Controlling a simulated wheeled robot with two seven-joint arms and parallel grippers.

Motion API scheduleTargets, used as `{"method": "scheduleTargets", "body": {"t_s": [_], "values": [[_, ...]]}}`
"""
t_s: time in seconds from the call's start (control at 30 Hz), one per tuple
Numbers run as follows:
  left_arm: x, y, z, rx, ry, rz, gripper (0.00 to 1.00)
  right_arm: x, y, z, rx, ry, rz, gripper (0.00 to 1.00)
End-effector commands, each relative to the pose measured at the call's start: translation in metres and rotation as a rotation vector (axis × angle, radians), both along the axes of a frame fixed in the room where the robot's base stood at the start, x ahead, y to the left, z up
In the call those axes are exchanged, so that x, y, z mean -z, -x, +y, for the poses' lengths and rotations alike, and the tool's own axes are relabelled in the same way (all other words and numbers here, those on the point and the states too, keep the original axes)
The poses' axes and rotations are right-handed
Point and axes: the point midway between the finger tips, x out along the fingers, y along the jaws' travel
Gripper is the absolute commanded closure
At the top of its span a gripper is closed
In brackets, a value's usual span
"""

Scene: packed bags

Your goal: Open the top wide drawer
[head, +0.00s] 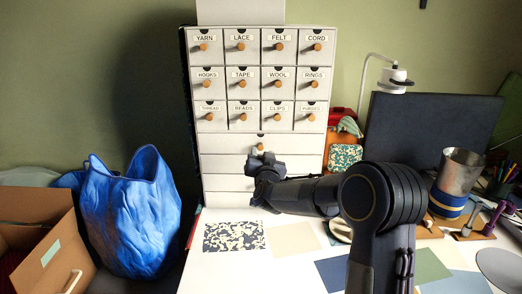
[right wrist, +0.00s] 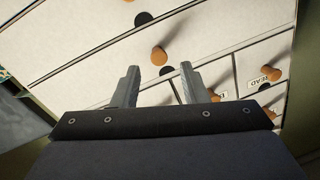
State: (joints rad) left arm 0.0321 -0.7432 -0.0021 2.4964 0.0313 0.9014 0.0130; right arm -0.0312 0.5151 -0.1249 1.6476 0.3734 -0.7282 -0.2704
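A white cabinet (head: 330,95) stands at the back of the table, with rows of small labelled drawers above several wide drawers. The top wide drawer (head: 222,144) looks shut. It has a round wooden knob (head: 260,147), also seen in the right wrist view (right wrist: 159,56). My right gripper (head: 261,162) is just in front of and slightly below this knob in the head view. In the right wrist view my right gripper (right wrist: 158,72) is open and empty, its fingers apart. The knob shows in line with the gap, near the fingertips; contact cannot be told. My left gripper is not in view.
Patterned card (head: 234,236) and flat coloured sheets lie on the white table (head: 215,268). A blue bag (head: 130,215) and a cardboard box (head: 45,240) stand at left. A metal cup (head: 460,172), a dark panel (head: 425,128) and a lamp (head: 394,80) are at right.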

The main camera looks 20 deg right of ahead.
Motion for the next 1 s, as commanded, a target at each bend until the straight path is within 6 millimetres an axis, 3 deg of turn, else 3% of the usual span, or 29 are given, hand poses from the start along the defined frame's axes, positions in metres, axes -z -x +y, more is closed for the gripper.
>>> {"method": "scheduleTargets", "body": {"t_s": [0.23, 0.6, 0.9, 1.0], "values": [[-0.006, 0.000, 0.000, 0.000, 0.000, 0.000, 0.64, 0.000, -0.031, -0.011, 0.000, -0.001, 0.003, 0.60], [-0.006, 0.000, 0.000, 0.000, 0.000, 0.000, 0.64, 0.001, -0.036, -0.013, -0.001, -0.002, 0.001, 0.61], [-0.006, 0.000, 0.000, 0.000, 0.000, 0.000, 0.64, 0.001, -0.036, -0.013, -0.001, -0.002, 0.002, 1.00], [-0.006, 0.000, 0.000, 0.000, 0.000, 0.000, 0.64, 0.001, -0.036, -0.013, -0.001, -0.002, 0.002, 1.00]]}}
